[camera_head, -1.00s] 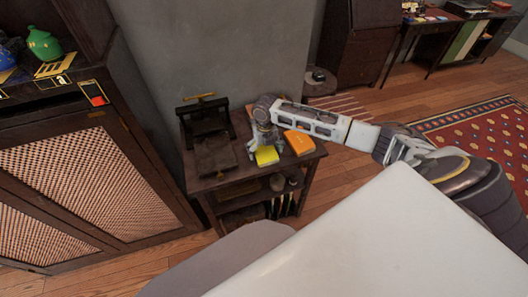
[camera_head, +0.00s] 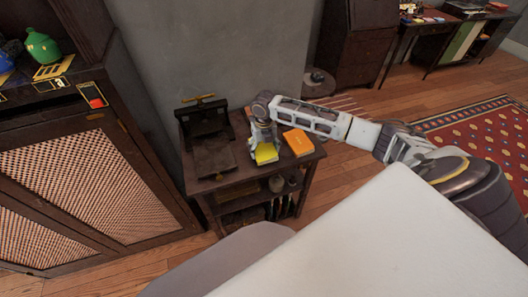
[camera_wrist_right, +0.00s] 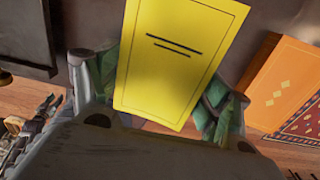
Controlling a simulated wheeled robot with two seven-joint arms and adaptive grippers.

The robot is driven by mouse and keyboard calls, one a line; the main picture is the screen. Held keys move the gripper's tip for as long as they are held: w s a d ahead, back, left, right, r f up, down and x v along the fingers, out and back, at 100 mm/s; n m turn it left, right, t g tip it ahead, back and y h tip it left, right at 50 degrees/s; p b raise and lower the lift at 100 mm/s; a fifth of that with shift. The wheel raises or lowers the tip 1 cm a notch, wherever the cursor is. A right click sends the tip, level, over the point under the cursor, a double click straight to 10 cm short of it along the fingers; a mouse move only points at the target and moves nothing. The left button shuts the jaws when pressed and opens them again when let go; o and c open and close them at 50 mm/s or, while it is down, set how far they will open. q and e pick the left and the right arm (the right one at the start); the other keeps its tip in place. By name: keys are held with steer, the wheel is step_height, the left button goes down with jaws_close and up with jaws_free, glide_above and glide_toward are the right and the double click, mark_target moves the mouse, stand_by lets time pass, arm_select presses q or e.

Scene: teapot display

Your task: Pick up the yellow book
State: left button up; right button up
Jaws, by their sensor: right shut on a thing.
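The yellow book (camera_head: 265,154) is at the small dark table, under my right gripper (camera_head: 264,146). In the right wrist view the yellow book (camera_wrist_right: 178,62) fills the middle, with two dark lines on its cover. The fingers of my right gripper (camera_wrist_right: 160,95) lie along its two sides, shut on it. Whether the book touches the tabletop is hard to tell. My left gripper is not in view.
An orange book (camera_head: 298,142) lies to the right of the yellow book on the table (camera_head: 222,184); it also shows in the wrist view (camera_wrist_right: 280,85). A dark press (camera_head: 204,120) stands at the table's left back. A cabinet (camera_head: 70,175) is at the left.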

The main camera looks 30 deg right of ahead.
mark_target(264, 150)
step_height(264, 150, up, 8)
steer(key=shift+f, duration=0.15)
stand_by(0.6)
